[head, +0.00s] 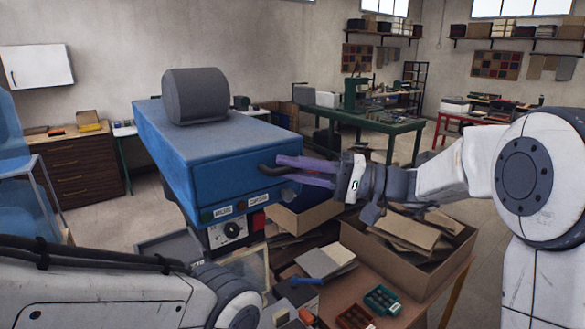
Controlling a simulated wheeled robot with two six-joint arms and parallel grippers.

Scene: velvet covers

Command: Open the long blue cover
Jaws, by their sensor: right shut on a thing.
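The long blue cover (222,165) sits at centre left as a large box shape with a flat top. It looks lowered over the machine with the dial (232,230). A black handle (268,170) sticks out from its right front face. My right gripper (287,168), with purple fingers, reaches in from the right and is shut on this handle. The fingers partly hide the handle. My left arm crosses the bottom left, and its gripper does not show.
A grey rounded block (195,96) rests on the cover's top. Below on the right, an open cardboard box (430,285) stands on a wooden table crowded with trays (382,300) and small tools. A green workbench (365,120) is farther back.

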